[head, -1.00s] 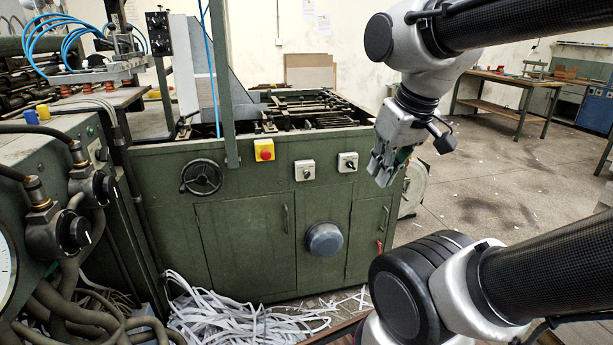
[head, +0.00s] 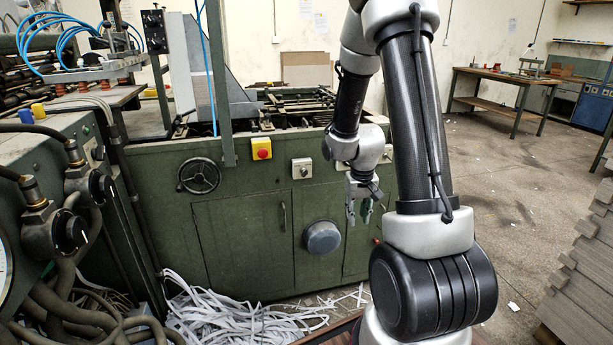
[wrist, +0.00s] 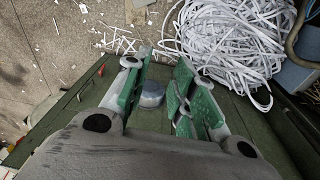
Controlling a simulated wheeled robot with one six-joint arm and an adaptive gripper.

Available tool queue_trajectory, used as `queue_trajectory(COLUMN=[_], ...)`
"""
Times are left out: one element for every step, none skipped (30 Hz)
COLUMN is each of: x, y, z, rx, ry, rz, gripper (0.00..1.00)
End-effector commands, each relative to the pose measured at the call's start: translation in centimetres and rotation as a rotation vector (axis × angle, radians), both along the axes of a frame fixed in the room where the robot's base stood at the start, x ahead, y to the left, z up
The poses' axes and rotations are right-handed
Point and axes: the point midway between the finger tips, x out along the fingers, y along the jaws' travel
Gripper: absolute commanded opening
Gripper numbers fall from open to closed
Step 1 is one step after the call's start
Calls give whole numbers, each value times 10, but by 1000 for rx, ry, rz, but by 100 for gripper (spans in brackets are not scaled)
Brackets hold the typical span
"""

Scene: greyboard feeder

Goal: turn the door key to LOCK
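A small red key-like part (head: 377,241) shows at the right edge of the green cabinet's right-hand door (head: 355,258), partly hidden behind my arm. A small red spot (wrist: 101,70) in the wrist view may be the same part. Its angle and any LOCK marking are too small to read. My gripper (head: 358,212) hangs in front of the cabinet, above and left of the red part, fingers pointing down. In the wrist view my gripper (wrist: 162,75) has its green-padded fingers apart with nothing between them. It appears clear of the red part.
A round grey knob (head: 322,238) sticks out left of my gripper. A switch box (head: 302,168), red-yellow stop button (head: 262,148) and handwheel (head: 199,175) are on the cabinet front. Paper strips (head: 235,322) lie on the floor. Stacked grey board (head: 585,280) stands at right.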

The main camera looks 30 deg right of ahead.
Motion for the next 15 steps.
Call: queue_trajectory(x=[17,30,48,61,77,97,113,128,149,164,179,199,213,225,237], y=[-8,-12,-16,-19,-21,-23,-23,-23,-21,-19,-16,-14,-12,-10,-7], z=[-30,-46,-65,-80,-93,-108,-116,-120,-121,-118,-112,-97,-82,-67,-50], rx=[5,9,17,26,38,60,79,101,132,159,187,225,254,284,323], ry=[-37,-75,-133,-180,-236,-315,-379,-445,-535,-603,-672,-764,-834,-897,-970], rz=[-25,-41,-63,-81,-99,-123,-140,-158,-179,-191,-202,-213,-220,-228,-237], gripper=[26,26,26,26,26,26,26,26,26,26,26,26,26,26,26])
